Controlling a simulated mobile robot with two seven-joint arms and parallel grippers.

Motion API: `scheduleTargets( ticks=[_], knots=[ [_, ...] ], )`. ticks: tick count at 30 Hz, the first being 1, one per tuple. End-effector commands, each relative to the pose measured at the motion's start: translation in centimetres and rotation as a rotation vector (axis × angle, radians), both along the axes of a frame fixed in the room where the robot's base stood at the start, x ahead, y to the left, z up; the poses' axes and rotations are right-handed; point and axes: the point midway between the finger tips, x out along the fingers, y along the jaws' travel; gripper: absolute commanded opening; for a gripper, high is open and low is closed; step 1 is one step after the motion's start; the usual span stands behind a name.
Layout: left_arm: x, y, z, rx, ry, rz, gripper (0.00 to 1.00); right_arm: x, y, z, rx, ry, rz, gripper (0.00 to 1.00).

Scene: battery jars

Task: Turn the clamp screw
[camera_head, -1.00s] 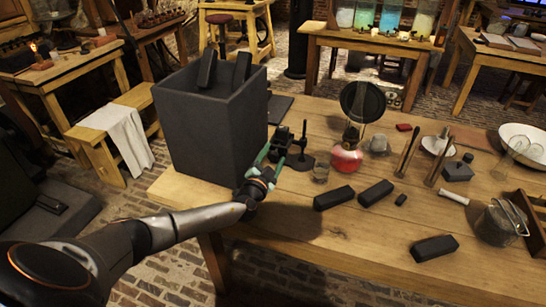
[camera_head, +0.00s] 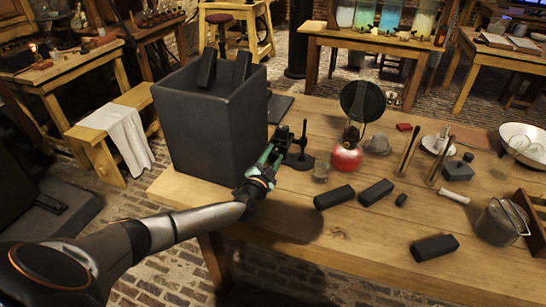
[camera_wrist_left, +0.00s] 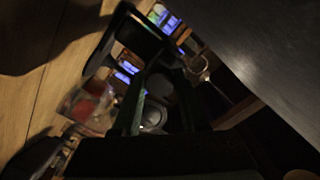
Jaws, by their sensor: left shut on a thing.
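My left gripper (camera_head: 275,151) is beside the right wall of a tall dark box, above the table. It is shut on a small dark piece, which I take to be the clamp screw (camera_head: 282,133); the fingers partly hide it. I cannot tell whether the piece touches this stand. In the left wrist view the greenish and dark fingers (camera_wrist_left: 160,100) fill the middle, and the held piece is too dark to make out. My right gripper is not in view.
The tall dark box (camera_head: 215,130) holds two black blocks. The front left of the tabletop is clear.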

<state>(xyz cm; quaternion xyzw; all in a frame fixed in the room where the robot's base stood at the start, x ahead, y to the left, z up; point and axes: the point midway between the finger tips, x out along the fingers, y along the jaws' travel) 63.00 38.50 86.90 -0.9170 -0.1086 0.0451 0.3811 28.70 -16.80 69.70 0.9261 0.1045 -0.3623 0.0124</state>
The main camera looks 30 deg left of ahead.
Motion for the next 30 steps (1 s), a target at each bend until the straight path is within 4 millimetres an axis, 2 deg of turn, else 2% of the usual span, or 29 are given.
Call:
scheduleTargets(
  ticks=[8,18,30],
  knots=[
    [0.0,0.0,-0.3,0.165,0.038,0.000,0.00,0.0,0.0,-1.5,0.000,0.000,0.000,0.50],
    [0.0,0.0,-0.3,0.470,0.113,0.000,0.00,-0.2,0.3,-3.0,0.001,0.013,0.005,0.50],
    [0.0,0.0,-0.2,0.839,0.202,0.001,0.00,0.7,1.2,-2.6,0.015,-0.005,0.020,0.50]
  ],
)
